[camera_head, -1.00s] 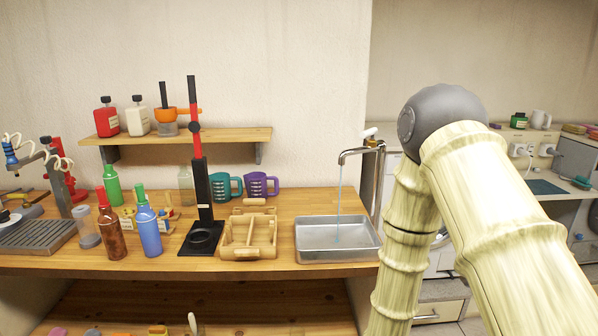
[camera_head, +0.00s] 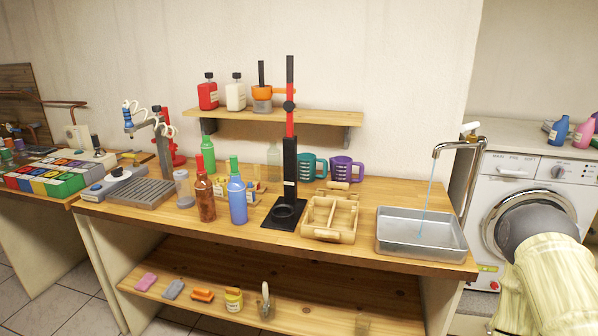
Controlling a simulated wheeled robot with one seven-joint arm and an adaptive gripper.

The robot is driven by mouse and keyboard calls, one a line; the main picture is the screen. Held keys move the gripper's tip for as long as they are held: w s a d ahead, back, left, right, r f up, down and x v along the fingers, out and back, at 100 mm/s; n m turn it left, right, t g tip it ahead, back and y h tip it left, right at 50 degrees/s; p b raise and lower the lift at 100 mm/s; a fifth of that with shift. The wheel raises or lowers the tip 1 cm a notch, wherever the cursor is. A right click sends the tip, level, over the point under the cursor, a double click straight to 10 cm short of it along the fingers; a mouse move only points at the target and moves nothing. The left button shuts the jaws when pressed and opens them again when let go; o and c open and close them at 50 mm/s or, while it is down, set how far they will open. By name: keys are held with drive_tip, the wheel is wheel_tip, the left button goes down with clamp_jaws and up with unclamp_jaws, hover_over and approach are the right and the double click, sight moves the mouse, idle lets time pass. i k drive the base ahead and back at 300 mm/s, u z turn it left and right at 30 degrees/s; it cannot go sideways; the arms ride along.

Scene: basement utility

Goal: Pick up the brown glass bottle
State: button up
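The brown glass bottle (camera_head: 205,199) stands upright on the wooden workbench (camera_head: 345,256), near its front edge left of the middle. My arm shows at the lower right, in front of the washing machine and far to the right of the bottle. My gripper is outside the picture.
A black stand with a red post (camera_head: 290,160), a wooden caddy (camera_head: 318,233) and a metal basin (camera_head: 400,248) under a running tap (camera_head: 460,149) are right of the bottles. A green bottle (camera_head: 208,153) stands behind. A grooved metal tray (camera_head: 146,194) lies left.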

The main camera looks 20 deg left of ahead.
sight(204, 189)
drive_tip(key=z, duration=0.25)
drive_tip(key=i, duration=0.45)
drive_tip(key=u, duration=2.6)
